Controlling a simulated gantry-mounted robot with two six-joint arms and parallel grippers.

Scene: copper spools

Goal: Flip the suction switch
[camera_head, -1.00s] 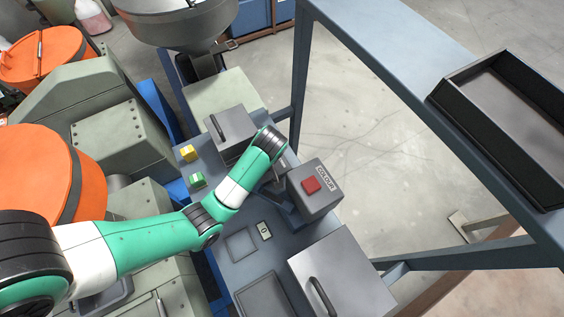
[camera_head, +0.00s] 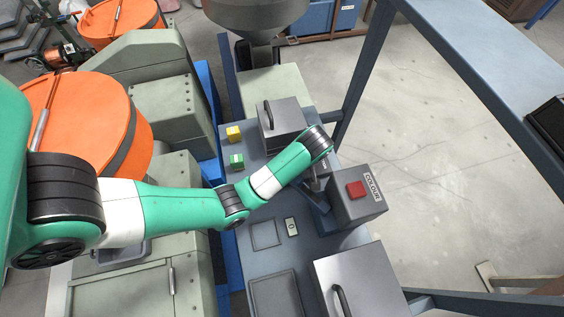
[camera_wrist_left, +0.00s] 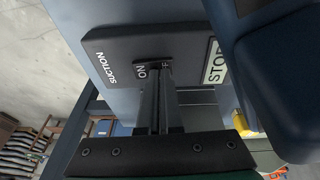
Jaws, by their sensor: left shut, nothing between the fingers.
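The suction switch plate (camera_wrist_left: 112,50) shows in the left wrist view. It is dark, with SUCTION, ON and part of OFF lettered in white. My left gripper (camera_wrist_left: 157,70) is shut and empty, its fingertips at the dark switch spot between ON and OFF. The fingertips hide most of the switch, so I cannot tell its position or whether they touch it. In the head view my left gripper (camera_head: 314,186) is partly hidden below the wrist, beside the grey COLOUR box (camera_head: 352,211). I cannot make out the suction switch there. My right gripper is not in view.
The COLOUR box has a red button (camera_head: 357,189). A STOP label (camera_wrist_left: 214,62) sits right of the switch plate.

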